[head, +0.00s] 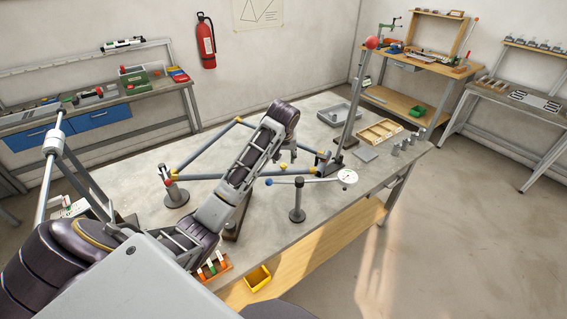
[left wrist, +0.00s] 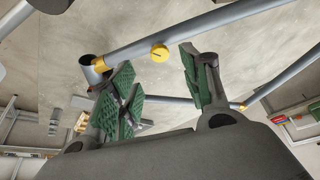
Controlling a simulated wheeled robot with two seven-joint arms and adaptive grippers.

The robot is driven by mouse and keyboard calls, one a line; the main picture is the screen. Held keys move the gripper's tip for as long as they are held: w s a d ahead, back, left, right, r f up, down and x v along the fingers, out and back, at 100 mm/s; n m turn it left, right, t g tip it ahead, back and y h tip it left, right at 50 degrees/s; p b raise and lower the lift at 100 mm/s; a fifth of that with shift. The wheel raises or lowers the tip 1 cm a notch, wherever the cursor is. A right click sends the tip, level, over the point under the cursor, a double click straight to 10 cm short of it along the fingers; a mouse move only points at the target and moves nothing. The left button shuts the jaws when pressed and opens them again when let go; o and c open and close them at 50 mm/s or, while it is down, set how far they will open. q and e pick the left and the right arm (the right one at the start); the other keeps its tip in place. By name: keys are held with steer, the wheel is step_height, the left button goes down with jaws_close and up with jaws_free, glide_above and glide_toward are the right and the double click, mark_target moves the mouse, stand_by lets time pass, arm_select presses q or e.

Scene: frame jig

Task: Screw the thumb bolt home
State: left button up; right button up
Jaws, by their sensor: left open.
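The thumb bolt is a small round yellow knob (left wrist: 160,52) on a grey tube of the frame (left wrist: 200,33) in the left wrist view. In the head view the yellow knob (head: 283,166) shows just below my left gripper (head: 287,152). My left gripper is open, and its green-padded fingers (left wrist: 158,88) stand to the left and right of the knob in the wrist view, with a gap on each side. It holds nothing. The frame (head: 205,148) of grey tubes with yellow joints is raised above the table. My right gripper is not in view.
A wooden tray (head: 380,131) and a grey tray (head: 340,116) lie at the table's right end.

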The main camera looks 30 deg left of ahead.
mark_target(283, 165)
arm_select(q)
steer(key=shift+p+x, duration=0.45)
steer(key=shift+x, duration=2.95)
steer(key=shift+c, duration=0.5)
jaws_close()
